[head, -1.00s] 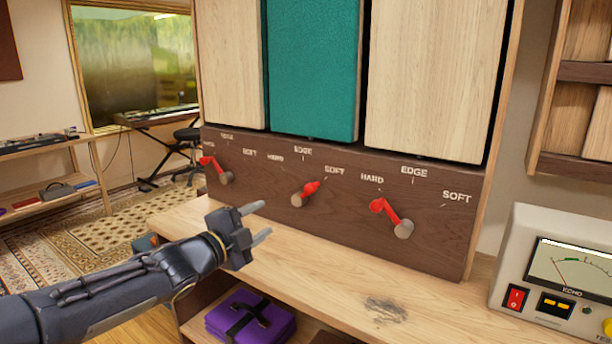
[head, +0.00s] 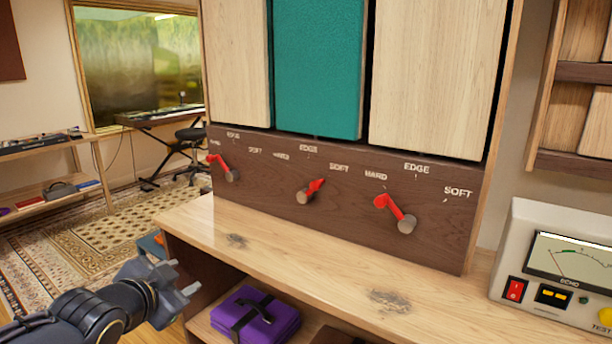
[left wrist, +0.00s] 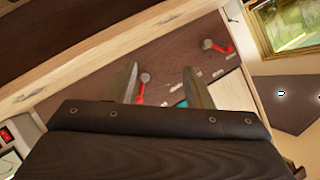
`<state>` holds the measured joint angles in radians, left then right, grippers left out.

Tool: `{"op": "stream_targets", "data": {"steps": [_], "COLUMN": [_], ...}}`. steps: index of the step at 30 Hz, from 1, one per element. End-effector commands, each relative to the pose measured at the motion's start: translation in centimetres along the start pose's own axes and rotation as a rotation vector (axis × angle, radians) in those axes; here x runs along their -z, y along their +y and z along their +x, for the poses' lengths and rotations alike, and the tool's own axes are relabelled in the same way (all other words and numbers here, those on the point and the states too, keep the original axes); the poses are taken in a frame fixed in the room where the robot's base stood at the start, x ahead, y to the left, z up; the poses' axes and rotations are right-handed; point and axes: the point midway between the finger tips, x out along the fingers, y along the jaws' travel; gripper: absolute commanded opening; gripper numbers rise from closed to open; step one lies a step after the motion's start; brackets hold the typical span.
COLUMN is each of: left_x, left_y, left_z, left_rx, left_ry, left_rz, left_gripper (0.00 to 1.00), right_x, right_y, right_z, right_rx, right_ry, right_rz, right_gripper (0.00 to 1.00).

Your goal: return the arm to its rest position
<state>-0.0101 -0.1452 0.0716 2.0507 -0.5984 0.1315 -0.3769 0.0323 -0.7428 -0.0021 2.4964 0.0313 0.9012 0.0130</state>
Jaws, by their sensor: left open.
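My left gripper (head: 180,291) is open and empty in the head view, low on the left, in front of and below the wooden bench's near edge. It is clear of the dark panel with the red levers. In the left wrist view its two fingers (left wrist: 160,88) stand apart with nothing between them. The left lever (head: 221,166) and the right lever (head: 390,208) tilt up to the left toward HARD. The middle lever (head: 312,188) tilts up to the right. My right gripper is not in view.
The wooden bench top (head: 300,268) is bare except for dark scuffs. A purple folded bundle (head: 256,316) lies on the shelf below. A meter box (head: 560,262) stands at the right. A side shelf (head: 60,190) and patterned rug (head: 110,216) are at the left.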

Motion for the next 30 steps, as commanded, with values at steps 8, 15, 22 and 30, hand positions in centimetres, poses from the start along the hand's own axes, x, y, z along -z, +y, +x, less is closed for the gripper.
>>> {"op": "stream_targets", "data": {"steps": [8,15,22,30], "left_x": [-10.0,-13.4,-11.5,-6.5], "left_y": [7.9,15.2,16.5,12.8], "left_z": [-10.0,-15.5,-18.9,-21.6], "left_rx": [-0.128,-0.257,-0.324,-0.323], "left_ry": [-0.348,-0.523,-0.594,-0.592], "left_rz": [-0.591,-0.922,-1.047,-1.043], "left_gripper": [0.46,0.46,0.46,0.46], "right_x": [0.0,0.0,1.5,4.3], "right_y": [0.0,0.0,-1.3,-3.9], "right_z": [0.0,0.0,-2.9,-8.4], "right_rx": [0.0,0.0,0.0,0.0], "right_ry": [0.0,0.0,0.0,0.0], "right_rz": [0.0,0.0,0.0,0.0], "right_gripper": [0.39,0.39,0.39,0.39]}}
